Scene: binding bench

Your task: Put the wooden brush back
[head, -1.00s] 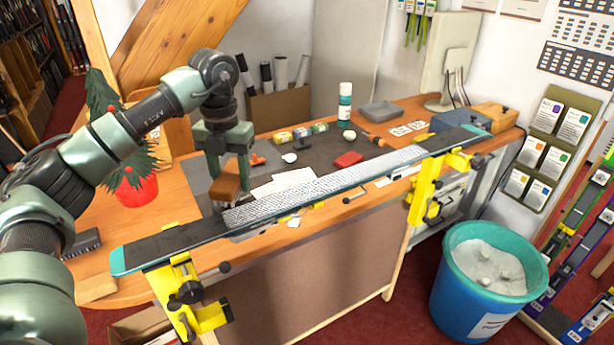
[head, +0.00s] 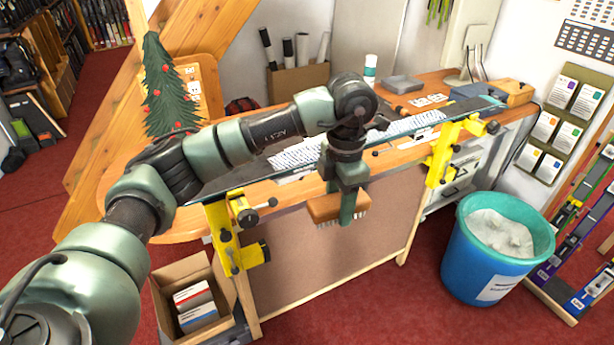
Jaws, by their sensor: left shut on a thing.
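The wooden brush (head: 324,208) has a brown block and pale bristles pointing down. My left gripper (head: 345,205) is shut on it and holds it in the air in front of the bench's brown front panel. A long ski-like board (head: 290,172) lies in yellow clamps (head: 225,235) along the bench's front edge, behind the gripper. My arm hides much of the bench top. My right gripper is not in view.
A blue bin (head: 492,250) with white material inside stands on the floor at right. An open cardboard box (head: 195,300) with smaller boxes stands below the left clamp. A small decorated tree (head: 165,90) stands at the back left. Red floor between box and bin is clear.

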